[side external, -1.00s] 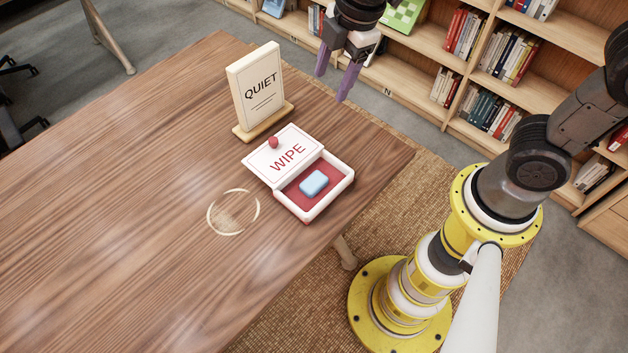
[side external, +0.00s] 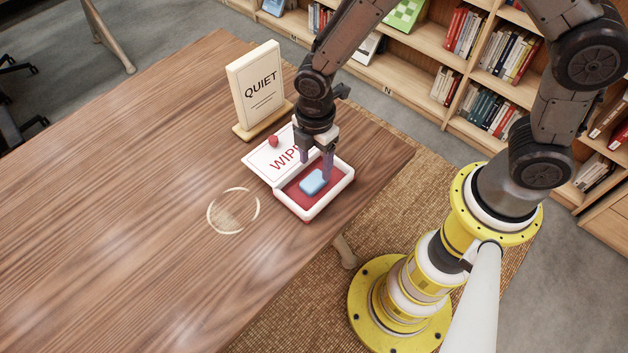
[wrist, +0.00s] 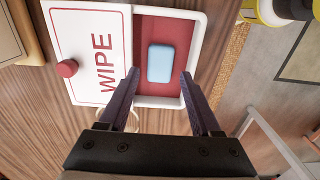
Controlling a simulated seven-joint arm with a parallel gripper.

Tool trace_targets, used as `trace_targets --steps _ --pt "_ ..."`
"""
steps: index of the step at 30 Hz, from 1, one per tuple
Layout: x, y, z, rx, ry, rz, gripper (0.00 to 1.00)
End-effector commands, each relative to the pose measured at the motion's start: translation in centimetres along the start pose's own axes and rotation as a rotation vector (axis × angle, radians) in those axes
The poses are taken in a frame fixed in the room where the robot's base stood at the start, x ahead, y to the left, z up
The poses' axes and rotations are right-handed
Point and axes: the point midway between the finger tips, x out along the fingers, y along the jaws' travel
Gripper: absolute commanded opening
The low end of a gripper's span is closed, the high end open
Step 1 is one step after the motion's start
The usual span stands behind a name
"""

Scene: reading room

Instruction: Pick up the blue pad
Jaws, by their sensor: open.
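The blue pad (side external: 312,182) lies in the white box (side external: 313,211) on its red lining, near the table's right edge. The box's white lid (side external: 262,163), marked WIPE with a red knob (side external: 273,141), is slid or set off to the left side and leaves the pad uncovered. My gripper (side external: 316,170) is open, with its purple fingers over the box, close behind the pad. In the wrist view the pad (wrist: 161,63) shows whole, beyond the fingertips (wrist: 160,75) and roughly centred between them. Nothing is between the fingers.
A QUIET sign (side external: 258,88) on a wooden base stands just behind the lid, near my arm. A pale ring mark (side external: 233,212) is on the wooden table (side external: 120,190). The table's left part is clear. Bookshelves (side external: 500,85) stand behind.

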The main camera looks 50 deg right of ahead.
Motion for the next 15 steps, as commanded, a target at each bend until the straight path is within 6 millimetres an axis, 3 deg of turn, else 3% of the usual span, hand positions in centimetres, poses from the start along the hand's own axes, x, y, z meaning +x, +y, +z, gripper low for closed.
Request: trace_targets --steps 15 --pt "5.3 -0.1 -0.4 0.0 0.0 0.0 0.65"
